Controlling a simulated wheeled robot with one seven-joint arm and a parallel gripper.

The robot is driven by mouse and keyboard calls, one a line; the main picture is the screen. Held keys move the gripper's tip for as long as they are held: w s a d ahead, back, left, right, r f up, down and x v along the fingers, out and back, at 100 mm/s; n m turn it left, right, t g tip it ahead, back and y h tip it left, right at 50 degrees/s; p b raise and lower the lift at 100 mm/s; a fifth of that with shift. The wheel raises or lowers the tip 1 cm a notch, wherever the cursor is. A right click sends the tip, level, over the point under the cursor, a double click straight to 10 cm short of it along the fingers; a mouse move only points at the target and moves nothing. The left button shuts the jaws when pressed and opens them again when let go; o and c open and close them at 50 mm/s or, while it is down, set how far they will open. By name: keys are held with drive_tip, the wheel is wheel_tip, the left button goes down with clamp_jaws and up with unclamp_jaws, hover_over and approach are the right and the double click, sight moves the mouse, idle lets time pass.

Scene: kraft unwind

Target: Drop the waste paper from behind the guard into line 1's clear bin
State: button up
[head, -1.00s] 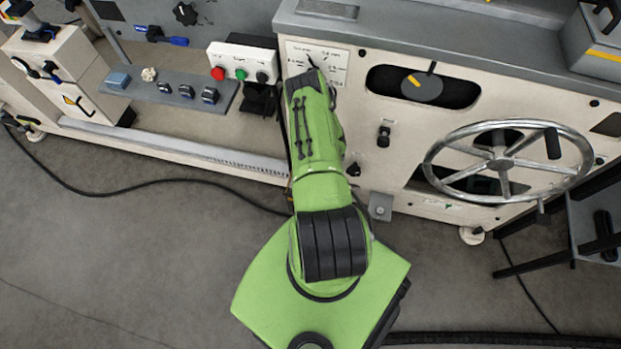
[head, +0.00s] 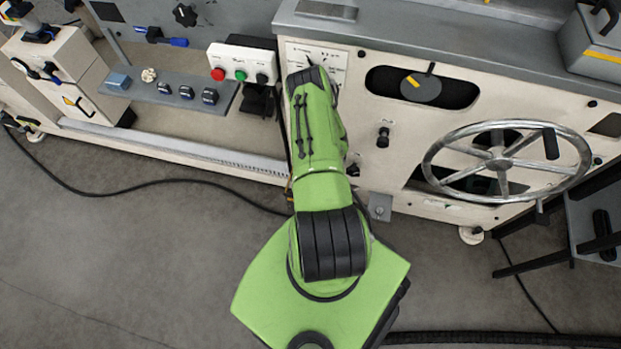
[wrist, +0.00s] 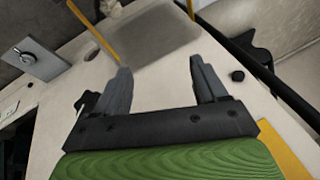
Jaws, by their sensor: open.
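In the wrist view my gripper (wrist: 160,68) is open, with nothing between its two grey fingers. Beyond the fingers is a greyish, see-through-looking panel (wrist: 155,30) with yellow bars beside it; I cannot tell whether it is the guard or a bin. In the head view my green arm reaches to the machine front and hides the gripper. A small crumpled cream lump (head: 149,75), perhaps paper, lies on a grey shelf (head: 228,100) at the left, well away from the arm. I cannot identify line 1's clear bin or any paper behind a guard.
A control box (head: 241,64) with red and green buttons is just left of the arm. A large handwheel (head: 505,163) sticks out at the right. A blue block (head: 118,82) and dark blue items share the shelf. A cable (head: 150,187) crosses the otherwise open floor.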

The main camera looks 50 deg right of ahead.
drive_tip(key=p+v, duration=0.4)
drive_tip(key=v, duration=0.9)
